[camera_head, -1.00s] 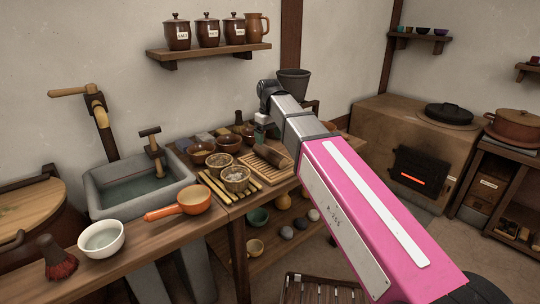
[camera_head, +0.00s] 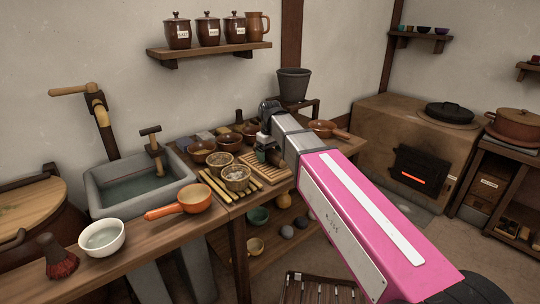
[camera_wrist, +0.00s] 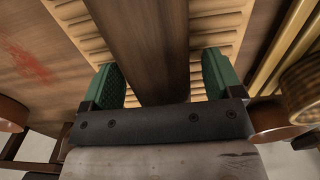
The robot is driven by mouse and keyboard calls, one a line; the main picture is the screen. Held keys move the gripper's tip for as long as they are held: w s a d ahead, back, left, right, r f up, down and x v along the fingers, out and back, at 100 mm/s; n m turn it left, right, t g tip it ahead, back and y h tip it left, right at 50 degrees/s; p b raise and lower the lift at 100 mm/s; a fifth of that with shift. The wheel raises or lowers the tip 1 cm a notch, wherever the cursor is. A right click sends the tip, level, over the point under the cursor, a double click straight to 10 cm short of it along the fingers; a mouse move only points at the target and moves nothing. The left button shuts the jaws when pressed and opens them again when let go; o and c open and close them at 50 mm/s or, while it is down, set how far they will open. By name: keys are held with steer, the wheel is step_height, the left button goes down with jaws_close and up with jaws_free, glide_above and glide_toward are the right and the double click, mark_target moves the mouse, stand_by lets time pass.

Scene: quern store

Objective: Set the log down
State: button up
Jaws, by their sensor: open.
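The log is a dark brown wooden piece. In the wrist view the log (camera_wrist: 145,40) lies lengthwise between my gripper's (camera_wrist: 163,82) two green fingers. The fingers are open, one on each side of it, with a small gap showing at least on the right. Beneath the log is a pale slatted board (camera_wrist: 215,35). In the head view my gripper (camera_head: 264,154) is low over the slatted board (camera_head: 257,179) on the counter, and the log (camera_head: 274,158) is largely hidden by it.
Small bowls (camera_head: 236,177) stand on a slatted rack left of the board. A brown pan (camera_head: 324,128) is behind and right of my gripper. An orange saucepan (camera_head: 190,200) and a stone sink (camera_head: 138,185) are to the left. A grey bucket (camera_head: 293,84) stands behind.

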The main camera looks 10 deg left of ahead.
steer(key=c, duration=1.2)
steer(key=shift+c, duration=0.2)
